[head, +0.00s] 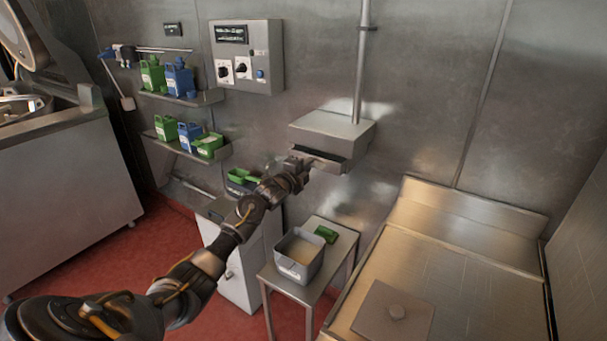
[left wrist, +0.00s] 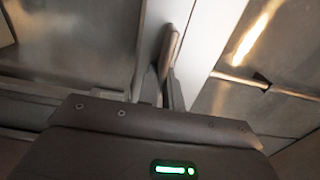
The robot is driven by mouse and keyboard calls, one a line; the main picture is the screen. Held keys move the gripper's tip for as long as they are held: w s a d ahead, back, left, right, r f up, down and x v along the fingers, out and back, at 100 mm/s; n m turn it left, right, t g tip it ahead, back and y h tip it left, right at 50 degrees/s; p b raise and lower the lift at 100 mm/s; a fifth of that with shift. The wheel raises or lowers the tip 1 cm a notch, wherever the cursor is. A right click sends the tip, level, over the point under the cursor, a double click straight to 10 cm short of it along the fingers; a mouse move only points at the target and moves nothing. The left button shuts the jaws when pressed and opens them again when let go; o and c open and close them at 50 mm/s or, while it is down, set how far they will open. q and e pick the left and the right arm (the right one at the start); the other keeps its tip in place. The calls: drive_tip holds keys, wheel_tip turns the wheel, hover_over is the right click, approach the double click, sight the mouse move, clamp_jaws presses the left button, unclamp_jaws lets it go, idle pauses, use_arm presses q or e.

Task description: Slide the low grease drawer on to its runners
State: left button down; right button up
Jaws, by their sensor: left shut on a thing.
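The grease drawer (head: 329,166) is a low grey metal tray at the open underside of the steel wall box (head: 333,132). A dark gap shows between the drawer and the box above it. My left gripper (head: 307,167) is at the drawer's left front and shut on it. In the left wrist view the two fingers (left wrist: 163,88) close on a thin upright grip (left wrist: 174,45) of the drawer. The runners are hidden, and I cannot tell how far the drawer sits on them. My right gripper is out of view.
Below stands a small steel table (head: 285,283) with a grey tub (head: 299,257) and a green container (head: 326,234). A steel counter (head: 455,275) is at the right. A vertical pipe (head: 361,65) rises from the box. Shelves (head: 205,98) with bottles and a control panel (head: 247,57) are on the wall.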

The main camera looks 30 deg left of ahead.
use_arm(q)
drive_tip(key=shift+w+b, duration=0.8)
drive_tip(key=shift+w, duration=0.4)
drive_tip(key=shift+w+r, duration=0.15)
drive_tip(key=shift+w, duration=0.35)
drive_tip(key=shift+w+f+b, duration=0.3)
drive_tip(key=shift+b, duration=0.35)
drive_tip(key=c, duration=1.5)
unclamp_jaws()
drive_tip(key=shift+o, duration=0.8)
drive_tip(key=shift+f, duration=0.15)
drive_tip(key=o, duration=0.3)
